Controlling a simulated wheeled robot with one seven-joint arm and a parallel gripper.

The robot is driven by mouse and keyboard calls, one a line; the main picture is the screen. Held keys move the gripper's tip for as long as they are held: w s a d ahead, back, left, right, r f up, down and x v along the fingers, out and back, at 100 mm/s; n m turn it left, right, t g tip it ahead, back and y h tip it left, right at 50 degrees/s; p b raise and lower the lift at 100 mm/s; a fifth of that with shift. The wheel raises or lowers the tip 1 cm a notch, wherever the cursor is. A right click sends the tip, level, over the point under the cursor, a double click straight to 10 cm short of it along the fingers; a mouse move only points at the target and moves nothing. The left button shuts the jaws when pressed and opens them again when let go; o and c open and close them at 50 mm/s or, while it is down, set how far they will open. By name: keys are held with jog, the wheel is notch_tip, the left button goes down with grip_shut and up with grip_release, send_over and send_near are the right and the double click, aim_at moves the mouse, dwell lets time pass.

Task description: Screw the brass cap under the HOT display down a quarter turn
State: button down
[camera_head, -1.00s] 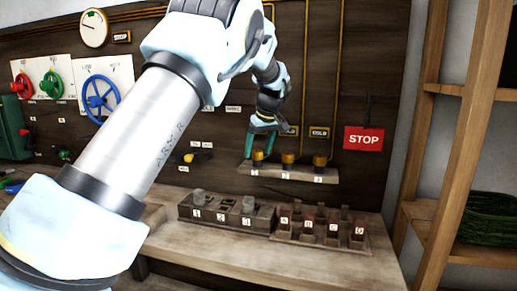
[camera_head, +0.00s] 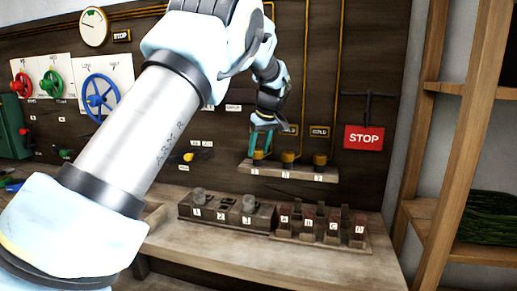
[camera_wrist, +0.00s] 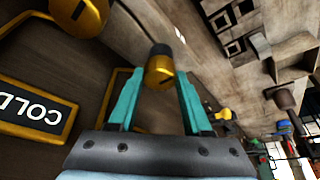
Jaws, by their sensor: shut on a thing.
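Three brass caps stand in a row on a small wooden shelf (camera_head: 300,175) on the dark panel. My gripper (camera_head: 260,155) points down at the left brass cap (camera_head: 258,163) and is shut on it. In the wrist view the teal fingers of my gripper (camera_wrist: 160,84) sit on either side of this brass cap (camera_wrist: 160,66). Another display (camera_head: 292,130), too small to read, is above the middle cap (camera_head: 289,158). Any display above the left cap is hidden behind my gripper; I see no HOT lettering.
In the wrist view a neighbouring brass cap (camera_wrist: 80,14) and a COLD display (camera_wrist: 33,108) lie close on the left. Below the shelf, numbered and lettered blocks (camera_head: 228,212) stand on the workbench (camera_head: 215,243). A red STOP sign (camera_head: 364,138) is at the right.

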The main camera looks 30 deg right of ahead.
jog(key=shift+a+m, duration=0.1)
jog(key=shift+m, duration=0.3)
jog(key=m+h+b, duration=0.1)
jog(key=m, duration=0.2)
jog(key=shift+w+a+h, duration=0.1)
jog(key=shift+h, duration=0.2)
jog(key=m, duration=0.2)
jog(key=m+h, duration=0.1)
jog(key=m, duration=0.1)
jog(key=shift+w+a+r+m+g+h, duration=0.1)
jog(key=shift+m+g+h, duration=0.2)
jog(key=shift+g, duration=0.1)
jog(key=m+p, duration=0.1)
jog(key=m, duration=0.1)
jog(key=m+g+h, duration=0.1)
jog(key=m, duration=0.1)
jog(key=shift+w+m+g+p, duration=0.1)
jog(key=shift+m+g+p, duration=0.2)
jog(key=shift+p, duration=0.1)
jog(key=m+p, duration=0.1)
jog(key=m, duration=0.1)
jog(key=m+g+p, duration=0.1)
jog(key=m, duration=0.1)
jog(key=shift+m+g+h, duration=0.3)
jog(key=shift+c, duration=1.7)
grip_release()
